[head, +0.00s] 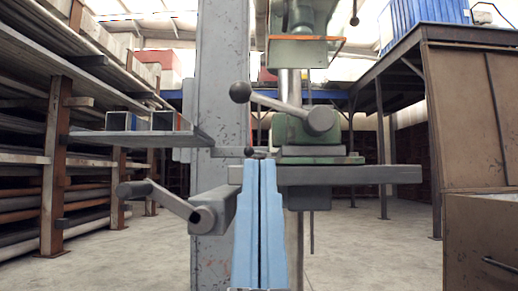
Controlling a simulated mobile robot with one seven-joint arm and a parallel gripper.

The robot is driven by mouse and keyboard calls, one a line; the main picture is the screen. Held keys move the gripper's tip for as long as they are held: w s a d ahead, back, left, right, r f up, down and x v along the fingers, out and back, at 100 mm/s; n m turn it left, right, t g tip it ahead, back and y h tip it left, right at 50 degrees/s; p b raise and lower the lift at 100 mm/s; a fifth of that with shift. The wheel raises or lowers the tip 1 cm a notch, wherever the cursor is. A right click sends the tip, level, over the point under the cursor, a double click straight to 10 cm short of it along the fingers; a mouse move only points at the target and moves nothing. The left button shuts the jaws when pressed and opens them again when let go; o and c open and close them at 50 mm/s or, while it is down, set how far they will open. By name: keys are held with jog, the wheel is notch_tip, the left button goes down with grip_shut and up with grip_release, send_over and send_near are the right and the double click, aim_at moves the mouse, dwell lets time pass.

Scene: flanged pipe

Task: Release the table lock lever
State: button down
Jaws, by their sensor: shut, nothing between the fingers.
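A drill press stands ahead with a flat grey table (390,174) around its column. A thin grey lever with a small dark knob (248,151) sticks out near the table's left edge, just behind my fingertips; it may be the lock lever, but its pivot is hard to make out. A thicker crank handle (165,200) is at the lower left, on the table's bracket. My gripper (262,160) has blue fingers pointing up and forward. They are shut with nothing between them. The tips overlap the table's left edge and hide part of it. I cannot tell whether they touch the knob.
A green vise (295,131) with a ball-ended handle (240,92) sits on the table. A grey shelf (135,138) with cut square tubes is at left, before pipe racks. A brown cabinet (480,240) stands at right. The floor (370,245) between is clear.

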notch_tip(320, 180, up, 32)
jog(key=p, duration=3)
jog(key=shift+f, duration=0.25)
jog(key=shift+w, duration=0.15)
